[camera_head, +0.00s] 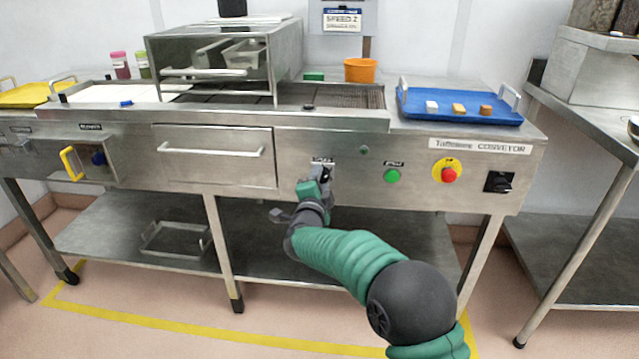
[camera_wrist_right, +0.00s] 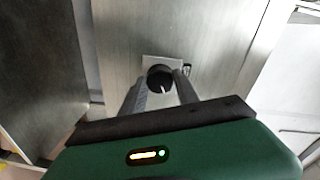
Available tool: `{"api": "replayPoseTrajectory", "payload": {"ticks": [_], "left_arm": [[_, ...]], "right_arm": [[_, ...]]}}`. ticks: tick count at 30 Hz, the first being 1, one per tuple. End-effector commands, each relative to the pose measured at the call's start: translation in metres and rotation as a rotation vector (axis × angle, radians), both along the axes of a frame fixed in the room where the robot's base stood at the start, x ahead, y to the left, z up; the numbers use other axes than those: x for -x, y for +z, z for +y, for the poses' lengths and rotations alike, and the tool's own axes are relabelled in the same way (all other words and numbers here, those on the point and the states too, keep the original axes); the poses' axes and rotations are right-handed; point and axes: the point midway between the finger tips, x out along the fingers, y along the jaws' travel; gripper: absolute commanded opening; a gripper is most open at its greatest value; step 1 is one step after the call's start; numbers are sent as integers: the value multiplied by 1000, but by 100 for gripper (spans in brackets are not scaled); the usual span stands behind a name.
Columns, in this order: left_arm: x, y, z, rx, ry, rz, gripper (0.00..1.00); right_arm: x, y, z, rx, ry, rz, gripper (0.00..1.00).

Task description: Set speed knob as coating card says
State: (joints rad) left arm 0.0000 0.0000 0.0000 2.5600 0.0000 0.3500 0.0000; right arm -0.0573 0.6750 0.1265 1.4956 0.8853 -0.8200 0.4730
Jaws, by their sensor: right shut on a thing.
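The coating card (camera_head: 342,20) hangs on the wall above the line and its large line reads "SPEED 2". The speed knob (camera_wrist_right: 160,77) is a dark round knob with a pale pointer mark, on a light plate on the steel front panel. My right gripper (camera_head: 322,174) is at the panel, and in the right wrist view its two fingers (camera_wrist_right: 160,84) stand either side of the knob, shut on it. My left gripper is not in view.
On the panel to the right are a green button (camera_head: 392,176), a red stop button (camera_head: 449,175) on yellow and a black switch (camera_head: 498,182). A blue tray (camera_head: 460,112) with small pieces and an orange cup (camera_head: 361,70) stand on top. A drawer handle (camera_head: 210,149) sticks out left.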

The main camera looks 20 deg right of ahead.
Motion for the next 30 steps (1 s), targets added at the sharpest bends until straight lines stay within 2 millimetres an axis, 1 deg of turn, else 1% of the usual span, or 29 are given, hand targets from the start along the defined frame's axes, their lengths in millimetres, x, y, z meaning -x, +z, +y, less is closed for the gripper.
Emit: {"api": "replayPoseTrajectory", "payload": {"ticks": [1,13,14,18,19,27,30], "left_arm": [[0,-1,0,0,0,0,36],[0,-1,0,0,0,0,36],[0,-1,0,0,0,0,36],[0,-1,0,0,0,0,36],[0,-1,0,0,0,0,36],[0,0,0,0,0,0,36],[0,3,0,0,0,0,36]], "right_arm": [[1,-4,-1,-7,-3,4,0],[1,-5,-2,-13,-3,3,0],[1,-5,-2,-12,-3,4,38],[1,-4,-1,-11,-3,3,56],[1,-4,-1,-11,-3,2,58],[1,-2,0,-10,-1,0,58],[6,0,3,-9,0,1,58]]}}
